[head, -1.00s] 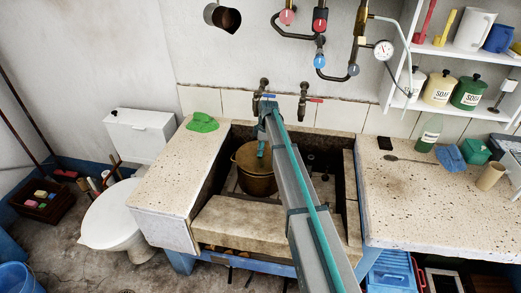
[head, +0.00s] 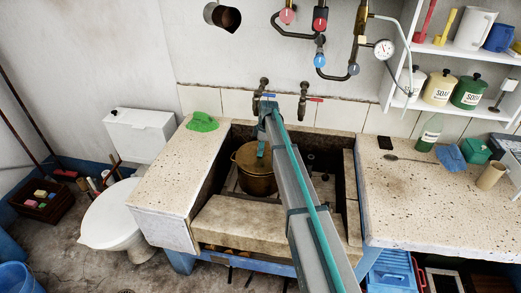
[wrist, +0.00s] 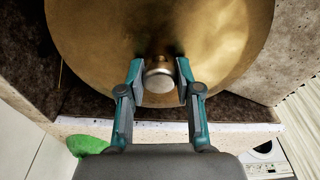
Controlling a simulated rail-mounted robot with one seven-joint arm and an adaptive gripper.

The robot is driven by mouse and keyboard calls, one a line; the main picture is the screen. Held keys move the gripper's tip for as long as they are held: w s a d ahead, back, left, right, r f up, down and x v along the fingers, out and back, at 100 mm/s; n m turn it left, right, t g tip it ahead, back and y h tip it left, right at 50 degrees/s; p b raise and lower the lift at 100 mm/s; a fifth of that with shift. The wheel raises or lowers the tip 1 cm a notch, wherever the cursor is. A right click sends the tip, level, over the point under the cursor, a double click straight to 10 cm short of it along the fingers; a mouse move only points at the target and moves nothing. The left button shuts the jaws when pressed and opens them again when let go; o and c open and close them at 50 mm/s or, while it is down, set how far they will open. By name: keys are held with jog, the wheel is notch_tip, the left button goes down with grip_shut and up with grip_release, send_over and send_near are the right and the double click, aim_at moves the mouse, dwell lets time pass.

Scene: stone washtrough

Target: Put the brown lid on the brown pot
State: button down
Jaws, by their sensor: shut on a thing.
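The brown pot (head: 258,186) stands upright in the stone trough, partly behind my arm in the head view. The brown lid (head: 246,157) is over the pot's mouth in the head view; I cannot tell whether it is seated or slightly above the rim. In the wrist view the lid (wrist: 90,45) is a broad golden-brown disc that hides the pot. My gripper (wrist: 160,82) is shut on the lid's round metal knob, one teal finger on each side. In the head view my gripper (head: 262,150) is mostly hidden by my arm.
Stone trough walls (head: 205,180) and a thick front ledge (head: 235,219) surround the pot closely. Taps (head: 303,100) stand behind it. A green cloth-like thing (head: 202,122) lies on the left counter. The right counter (head: 405,210) is largely clear at the front.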

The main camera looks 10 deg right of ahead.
jog(key=shift+f+b, duration=0.4)
jog(key=shift+f, duration=0.2)
dwell(1.3)
jog(key=shift+c, duration=1.2)
grip_release()
jog(key=shift+r, duration=0.1)
jog(key=shift+r+p, duration=1.2)
jog(key=shift+r, duration=2.2)
